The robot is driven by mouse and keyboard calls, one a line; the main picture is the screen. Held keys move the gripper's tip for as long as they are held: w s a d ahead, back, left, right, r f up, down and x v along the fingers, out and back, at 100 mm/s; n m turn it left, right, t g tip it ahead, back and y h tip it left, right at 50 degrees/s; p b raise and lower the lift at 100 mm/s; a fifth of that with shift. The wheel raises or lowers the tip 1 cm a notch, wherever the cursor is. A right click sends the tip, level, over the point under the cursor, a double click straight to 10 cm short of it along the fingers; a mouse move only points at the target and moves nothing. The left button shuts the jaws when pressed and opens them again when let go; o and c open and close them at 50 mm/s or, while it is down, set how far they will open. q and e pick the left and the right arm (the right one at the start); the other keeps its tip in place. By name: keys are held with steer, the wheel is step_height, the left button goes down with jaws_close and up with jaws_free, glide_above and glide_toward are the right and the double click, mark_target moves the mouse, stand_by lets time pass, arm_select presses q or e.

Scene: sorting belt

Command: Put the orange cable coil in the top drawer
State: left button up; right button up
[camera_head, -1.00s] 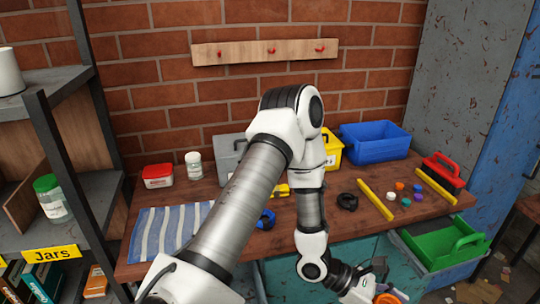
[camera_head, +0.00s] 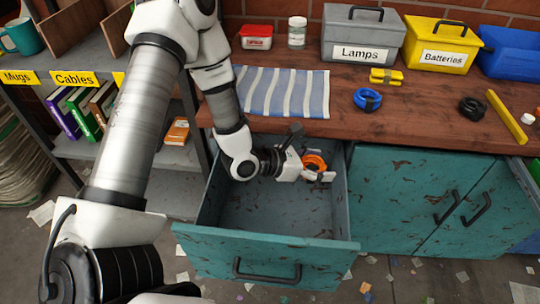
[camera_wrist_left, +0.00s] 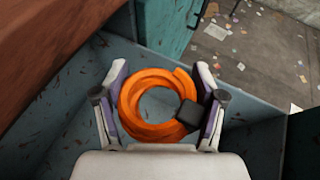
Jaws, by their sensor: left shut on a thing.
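The orange cable coil (camera_head: 314,163) is in my left gripper (camera_head: 318,174), which is shut on it. In the left wrist view the coil (camera_wrist_left: 150,88) sits between the two fingers, with a dark clip on its right side. The coil and gripper are over the open top drawer (camera_head: 268,245), near its back right part. The drawer is teal, worn and pulled out, and its visible floor is empty. I cannot tell exactly how high the coil is above the drawer floor. My right gripper is not in view.
The wooden worktop (camera_head: 350,110) lies just behind the drawer. On it are a striped cloth (camera_head: 285,92), a blue coil (camera_head: 367,99), a black coil (camera_head: 472,108), a grey Lamps box (camera_head: 360,38) and a yellow Batteries box (camera_head: 443,46). A shelf stands at the left.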

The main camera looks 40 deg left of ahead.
mark_target(301, 202)
arm_select(q)
steer(key=w+a+f+n+y+b, duration=0.1)
steer(key=f+b, duration=0.5)
steer(key=f, duration=0.1)
steer(key=w+a+f+n+t+y+b, duration=0.1)
steer(key=a+f+n+y+b, duration=0.1)
steer(key=f+b, duration=0.4)
steer(key=w+a+f+n+t+y+b, duration=0.1)
steer(key=f+b, duration=0.4)
steer(key=f, duration=0.5)
steer(key=shift+w+a+f+n+y+b, duration=0.15)
steer(key=shift+a+y+b, duration=0.05)
steer(key=shift+a+y, duration=0.1)
steer(key=shift+w+a+f+n+y+b, duration=0.1)
steer(key=shift+a+n+y+b, duration=0.1)
steer(key=shift+a+y, duration=0.1)
steer(key=shift+r, duration=0.15)
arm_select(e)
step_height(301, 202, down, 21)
arm_select(q)
steer(key=shift+d, duration=0.1)
steer(key=o, duration=1.2)
steer(key=shift+f, duration=0.2)
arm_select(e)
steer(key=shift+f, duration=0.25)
